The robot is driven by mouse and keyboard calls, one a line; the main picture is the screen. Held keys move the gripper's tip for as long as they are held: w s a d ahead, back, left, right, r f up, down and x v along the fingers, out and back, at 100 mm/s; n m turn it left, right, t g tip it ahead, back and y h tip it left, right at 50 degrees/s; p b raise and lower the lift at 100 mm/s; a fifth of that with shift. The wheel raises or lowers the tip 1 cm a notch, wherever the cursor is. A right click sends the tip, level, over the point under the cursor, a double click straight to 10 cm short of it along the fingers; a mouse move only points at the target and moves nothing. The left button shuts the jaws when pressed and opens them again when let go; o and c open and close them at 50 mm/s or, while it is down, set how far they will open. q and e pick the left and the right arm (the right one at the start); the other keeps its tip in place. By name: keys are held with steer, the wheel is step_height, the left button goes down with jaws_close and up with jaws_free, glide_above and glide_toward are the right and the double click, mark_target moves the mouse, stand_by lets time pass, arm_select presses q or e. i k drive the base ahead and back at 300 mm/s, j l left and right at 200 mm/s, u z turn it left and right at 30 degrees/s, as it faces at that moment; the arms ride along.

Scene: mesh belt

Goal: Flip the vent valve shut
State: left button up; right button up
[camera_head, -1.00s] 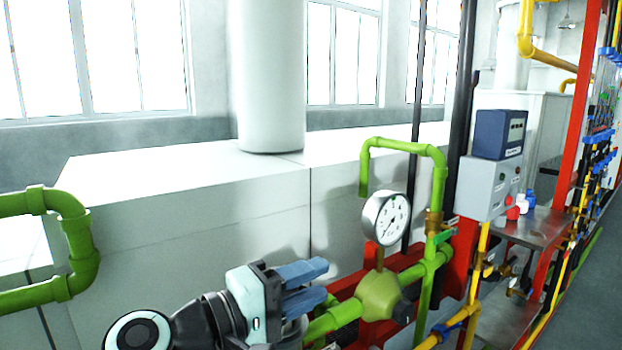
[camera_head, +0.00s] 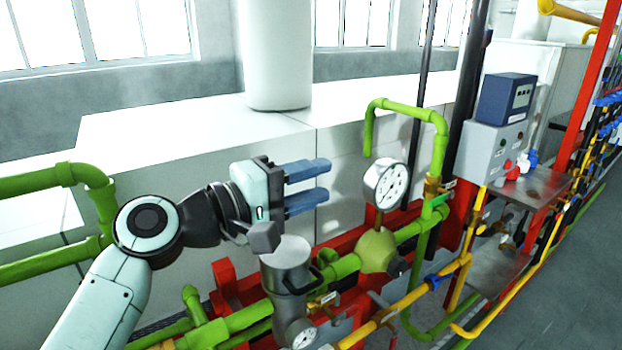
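A small brass valve (camera_head: 432,187) with a green lever (camera_head: 438,201) sits on the thin green riser pipe, just right of the round gauge. I take it to be the vent valve, though no readable label confirms it. The lever looks slanted along the pipe; its exact angle is too small to tell. My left gripper (camera_head: 327,181) is to the left of the gauge, its two blue fingers pointing right and apart with nothing between them. It is well left of the valve and not touching it. My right gripper is out of view.
The white-faced gauge (camera_head: 386,184) stands between my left gripper and the valve. A green looped pipe (camera_head: 405,109) rises behind it. A grey metal cylinder (camera_head: 286,262) is below my gripper. Yellow pipes (camera_head: 410,297) and a grey box (camera_head: 490,150) are at the right.

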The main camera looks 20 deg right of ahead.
mark_target(337, 321)
steer(key=k, duration=1)
